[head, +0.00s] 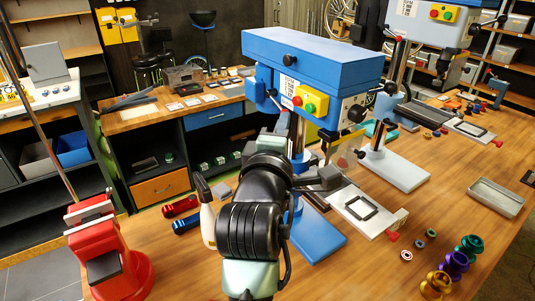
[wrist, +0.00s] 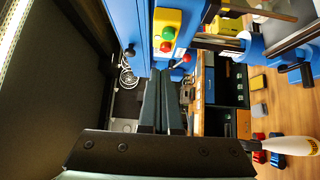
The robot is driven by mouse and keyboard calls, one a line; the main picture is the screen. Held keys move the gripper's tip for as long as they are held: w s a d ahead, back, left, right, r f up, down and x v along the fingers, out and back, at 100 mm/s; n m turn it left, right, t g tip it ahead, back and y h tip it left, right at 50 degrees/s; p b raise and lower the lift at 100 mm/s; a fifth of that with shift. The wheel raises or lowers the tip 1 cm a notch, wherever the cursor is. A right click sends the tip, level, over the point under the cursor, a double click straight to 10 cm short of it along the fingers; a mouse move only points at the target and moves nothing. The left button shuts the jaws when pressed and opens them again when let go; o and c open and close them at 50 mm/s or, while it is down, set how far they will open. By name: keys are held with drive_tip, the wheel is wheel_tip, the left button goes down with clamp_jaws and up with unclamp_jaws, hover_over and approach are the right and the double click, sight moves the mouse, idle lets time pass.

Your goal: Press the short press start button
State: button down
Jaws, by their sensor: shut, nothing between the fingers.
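The near blue press (head: 312,62) stands at the middle of the head view. Its yellow switch box (head: 315,101) carries a red button (head: 297,101) and a green button (head: 310,108). In the wrist view the yellow box (wrist: 159,20) shows at the top, with the green button (wrist: 168,33) and the red button (wrist: 166,47) just beyond my fingertips. My gripper (wrist: 164,73) is shut and empty, and appears apart from both buttons. My arm hides part of the press column in the head view. A second press (head: 420,22) with a similar yellow box (head: 443,13) stands at the back right.
A red vise (head: 105,255), a white bottle (head: 208,220) and red and blue handles (head: 180,206) are at the left. A white plate (head: 368,212) and several coloured spools (head: 455,262) are at the right.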

drive_tip(key=s+b, duration=0.2)
drive_tip(key=s, duration=0.4)
drive_tip(key=shift+a+f, duration=0.25)
drive_tip(key=shift+f, duration=0.1)
drive_tip(key=shift+s, duration=0.1)
drive_tip(key=s+r+m+t+y, duration=0.1)
drive_tip(key=s+r+m+t, duration=0.3)
drive_tip(key=s+r+m, duration=0.3)
drive_tip(key=s+r+m+t+y+b, duration=0.1)
drive_tip(key=s+r+m+t, duration=0.4)
drive_tip(key=r, duration=1.2)
drive_tip(key=s+d+m, duration=0.1)
drive_tip(key=s+m, duration=0.1)
drive_tip(key=m, duration=0.2)
drive_tip(key=shift+s+y, duration=0.15)
drive_tip(key=shift+y, duration=0.25)
drive_tip(key=shift+f, duration=0.15)
